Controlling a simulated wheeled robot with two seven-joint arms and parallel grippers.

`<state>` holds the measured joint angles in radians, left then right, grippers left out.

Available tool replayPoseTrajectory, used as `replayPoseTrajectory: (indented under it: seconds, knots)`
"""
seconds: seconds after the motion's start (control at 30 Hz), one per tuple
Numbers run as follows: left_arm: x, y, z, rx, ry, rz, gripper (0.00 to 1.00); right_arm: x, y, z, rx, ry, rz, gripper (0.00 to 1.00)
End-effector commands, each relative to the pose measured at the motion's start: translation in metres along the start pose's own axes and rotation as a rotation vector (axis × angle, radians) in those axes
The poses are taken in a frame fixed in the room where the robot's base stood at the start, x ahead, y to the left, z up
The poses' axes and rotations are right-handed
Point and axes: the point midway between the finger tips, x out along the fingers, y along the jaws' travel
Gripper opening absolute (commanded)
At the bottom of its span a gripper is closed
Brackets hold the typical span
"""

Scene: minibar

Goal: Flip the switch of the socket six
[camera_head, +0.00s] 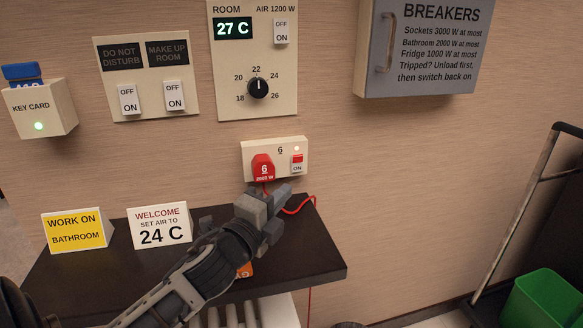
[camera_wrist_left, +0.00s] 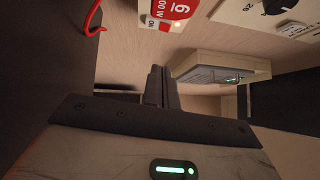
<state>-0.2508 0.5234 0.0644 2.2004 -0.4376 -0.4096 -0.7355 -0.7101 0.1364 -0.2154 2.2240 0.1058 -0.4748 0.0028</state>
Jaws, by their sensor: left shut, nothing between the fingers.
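Socket six (camera_head: 281,145) is a cream wall plate above the dark shelf. A red plug (camera_head: 263,167) marked 6 sits in its left half. Its red and white switch (camera_head: 297,163) is at the right, with ON showing on its lower part and a lit lamp above it. My left gripper (camera_head: 284,192) is shut and empty, just below the socket, with its tips apart from the switch. In the left wrist view the shut fingers (camera_wrist_left: 161,80) point toward the wall, and the red plug (camera_wrist_left: 180,9) shows at the top edge. My right gripper is not in view.
A red cord (camera_head: 302,206) loops beside the gripper. Two signs, yellow (camera_head: 75,230) and white (camera_head: 160,226), stand on the shelf (camera_head: 322,262). The thermostat panel (camera_head: 228,95) is above the socket. A grey breaker box (camera_head: 373,60) is upper right. The wall right of the socket is clear.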

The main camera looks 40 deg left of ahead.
Motion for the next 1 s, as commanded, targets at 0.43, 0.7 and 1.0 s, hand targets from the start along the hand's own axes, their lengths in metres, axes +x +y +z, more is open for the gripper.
replayPoseTrajectory:
  seconds: [0.43, 0.7, 1.0]
  knots:
    - [0.078, -0.001, 0.019, 0.003, -0.001, 0.0, 0.0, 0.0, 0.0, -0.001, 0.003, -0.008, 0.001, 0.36]
    - [0.087, 0.0, 0.029, 0.0, 0.0, 0.0, 0.0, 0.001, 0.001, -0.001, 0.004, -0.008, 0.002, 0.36]
    - [0.087, -0.001, 0.029, -0.001, 0.0, 0.002, 0.0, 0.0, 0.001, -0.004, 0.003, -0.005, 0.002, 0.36]
